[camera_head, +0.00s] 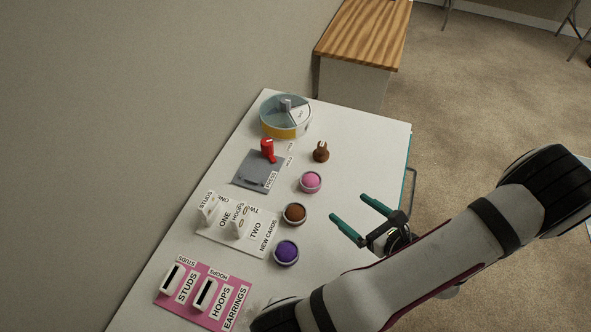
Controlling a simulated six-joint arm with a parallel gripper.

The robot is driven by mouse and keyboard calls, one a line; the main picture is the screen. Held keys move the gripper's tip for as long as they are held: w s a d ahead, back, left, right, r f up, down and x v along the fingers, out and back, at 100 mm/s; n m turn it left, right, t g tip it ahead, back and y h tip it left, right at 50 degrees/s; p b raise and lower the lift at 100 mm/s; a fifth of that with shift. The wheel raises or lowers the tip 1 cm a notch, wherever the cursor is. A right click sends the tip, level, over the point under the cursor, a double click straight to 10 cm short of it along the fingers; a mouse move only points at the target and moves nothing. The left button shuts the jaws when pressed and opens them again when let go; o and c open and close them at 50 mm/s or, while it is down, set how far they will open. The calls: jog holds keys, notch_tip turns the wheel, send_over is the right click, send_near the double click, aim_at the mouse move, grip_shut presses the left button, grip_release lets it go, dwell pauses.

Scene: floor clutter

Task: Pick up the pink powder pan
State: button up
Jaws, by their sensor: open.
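The pink powder pan (311,182) is a small round dish of pink powder on the white table, right of the grey press mat. My gripper (354,211) is open and empty, with its two teal fingers pointing up and left. It is to the lower right of the pink pan and apart from it. How high the gripper is above the table is hard to tell.
A brown pan (294,214) and a purple pan (286,252) sit nearer than the pink one. A small brown figure (321,152) stands just beyond it. Left are a red press (267,150), card stands and a pink earrings board (181,312). A round divided container (286,128) is farther back.

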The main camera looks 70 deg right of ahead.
aim_at(314, 185)
jog(key=x, duration=1)
jog(key=f+x, duration=0.1)
jog(key=x, duration=0.4)
jog(key=shift+a+f, duration=0.1)
jog(key=shift+f, duration=0.05)
jog(key=c, duration=1.3)
